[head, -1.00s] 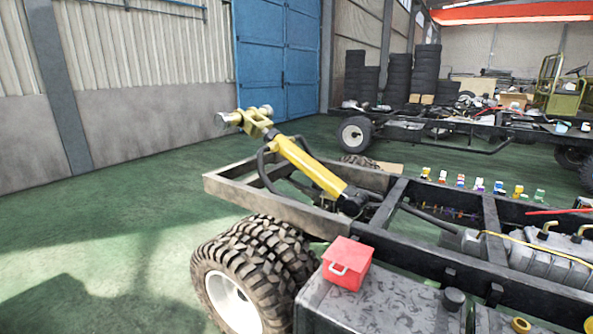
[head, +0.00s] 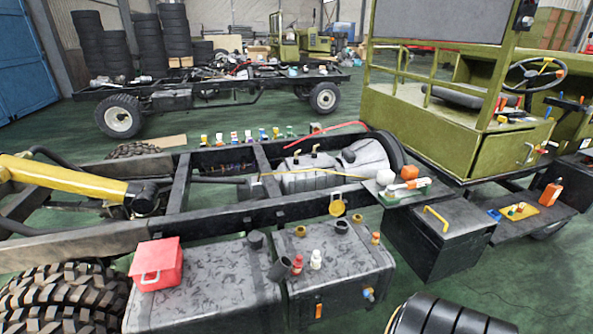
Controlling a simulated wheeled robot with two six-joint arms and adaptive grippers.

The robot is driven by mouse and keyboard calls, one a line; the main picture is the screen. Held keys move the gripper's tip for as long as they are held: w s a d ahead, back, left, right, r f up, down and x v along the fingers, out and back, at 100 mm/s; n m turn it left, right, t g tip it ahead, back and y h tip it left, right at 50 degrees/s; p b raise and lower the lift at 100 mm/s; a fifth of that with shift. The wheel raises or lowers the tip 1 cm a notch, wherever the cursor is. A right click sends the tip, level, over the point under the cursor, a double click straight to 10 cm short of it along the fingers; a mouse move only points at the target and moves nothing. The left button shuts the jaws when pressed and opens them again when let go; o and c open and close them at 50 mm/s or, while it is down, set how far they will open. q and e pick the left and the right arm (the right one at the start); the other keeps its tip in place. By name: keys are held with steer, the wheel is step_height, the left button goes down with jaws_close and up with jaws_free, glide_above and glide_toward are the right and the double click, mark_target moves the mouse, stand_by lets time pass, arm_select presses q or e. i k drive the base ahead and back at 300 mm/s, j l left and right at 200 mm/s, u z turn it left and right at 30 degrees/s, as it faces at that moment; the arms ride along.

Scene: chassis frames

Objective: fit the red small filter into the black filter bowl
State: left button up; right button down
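A small red piece (head: 297,264), which looks like the red small filter, stands on the patterned grey tank in the lower middle of the head view. Close to its left is a dark open cup (head: 280,269) that leans to one side. Another short dark cup-like part (head: 342,227) stands farther back on the same tank. I cannot tell for sure which of the two is the black filter bowl. The red piece is apart from the farther cup. Neither of my grippers shows in the head view.
A small white piece (head: 316,259) stands just right of the red one. A red box (head: 157,264) sits on the left tank. A black box with a yellow handle (head: 440,240) and a green cab (head: 430,130) stand to the right. Tyres (head: 455,318) lie lower right.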

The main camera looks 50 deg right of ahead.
mark_target(282, 266)
steer(key=z, duration=1.5)
